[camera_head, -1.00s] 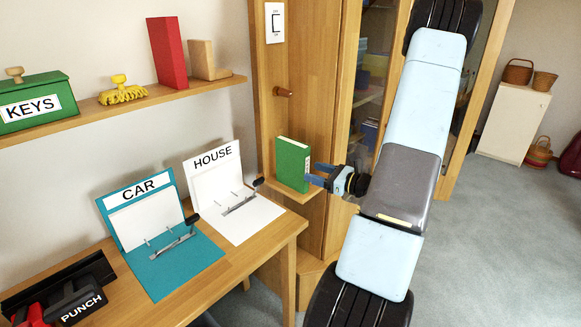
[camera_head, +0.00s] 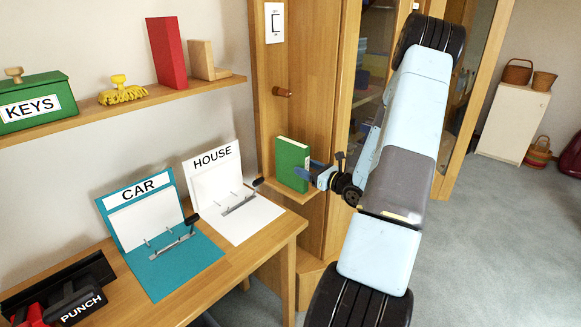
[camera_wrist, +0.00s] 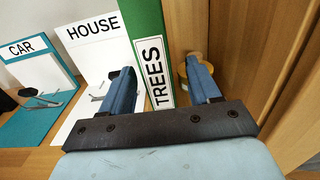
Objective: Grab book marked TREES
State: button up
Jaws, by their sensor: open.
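The green book marked TREES (camera_head: 293,163) stands upright on a small wooden ledge. In the wrist view its spine (camera_wrist: 157,70) faces me, with black letters on a white label. My gripper (camera_head: 315,171) is open at the book's right side in the head view. In the wrist view its two blue fingers (camera_wrist: 161,72) lie on either side of the spine. I cannot tell whether either finger touches the book.
A wooden panel (camera_wrist: 235,45) rises close to the right finger. The white HOUSE folder (camera_head: 225,190) and teal CAR folder (camera_head: 175,262) lie open on the desk at left. A shelf (camera_head: 130,103) above holds a red book (camera_head: 167,53) and a green KEYS box (camera_head: 37,103).

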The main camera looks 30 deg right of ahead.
aim_at(296, 162)
jog(key=shift+x, duration=2.6)
jog(key=shift+r, duration=0.2)
jog(key=shift+c, duration=0.3)
jog(key=shift+a, duration=0.1)
grip_shut()
